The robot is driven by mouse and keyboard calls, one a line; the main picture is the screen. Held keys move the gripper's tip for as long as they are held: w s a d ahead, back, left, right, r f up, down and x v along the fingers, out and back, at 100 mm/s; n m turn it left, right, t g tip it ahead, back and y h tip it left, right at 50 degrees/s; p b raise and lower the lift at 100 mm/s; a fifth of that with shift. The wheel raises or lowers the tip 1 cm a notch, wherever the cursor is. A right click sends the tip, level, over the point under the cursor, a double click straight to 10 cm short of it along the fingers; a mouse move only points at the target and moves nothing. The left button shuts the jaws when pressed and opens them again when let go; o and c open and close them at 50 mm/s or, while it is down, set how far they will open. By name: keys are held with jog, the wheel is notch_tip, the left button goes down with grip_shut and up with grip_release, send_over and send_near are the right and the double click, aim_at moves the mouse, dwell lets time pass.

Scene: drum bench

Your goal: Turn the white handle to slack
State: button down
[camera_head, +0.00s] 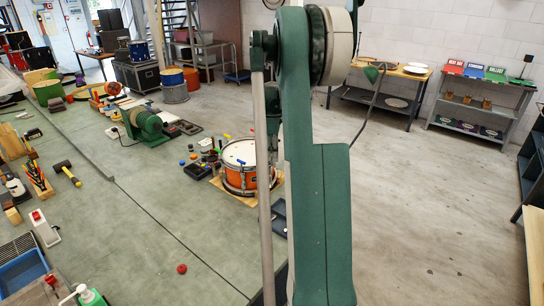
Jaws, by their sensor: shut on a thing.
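An orange drum (234,182) with a pale head and metal hoop stands on a wooden board left of my upright green arm. Small coloured pieces, blue and green among them, show around its hoop. I cannot make out a white handle; the drum's right side is partly covered by my arm. A dark green part of my arm shows behind the near link, just above the drum's right edge. My gripper's fingers are hidden behind the arm, so I cannot see what they touch.
Small coloured parts and a black tray (197,171) lie left of the drum. A green machine (147,126) stands farther back. A red ball (181,268) and a mallet (67,172) lie on the green bench. Shelves (477,104) stand at right; the grey floor before them is clear.

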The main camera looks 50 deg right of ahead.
jog(key=n, duration=1)
jog(key=shift+n, duration=0.3)
dwell(0.4)
jog(key=c, duration=2.6)
grip_release()
jog(key=shift+o, duration=0.2)
notch_tip(320, 180, up, 12)
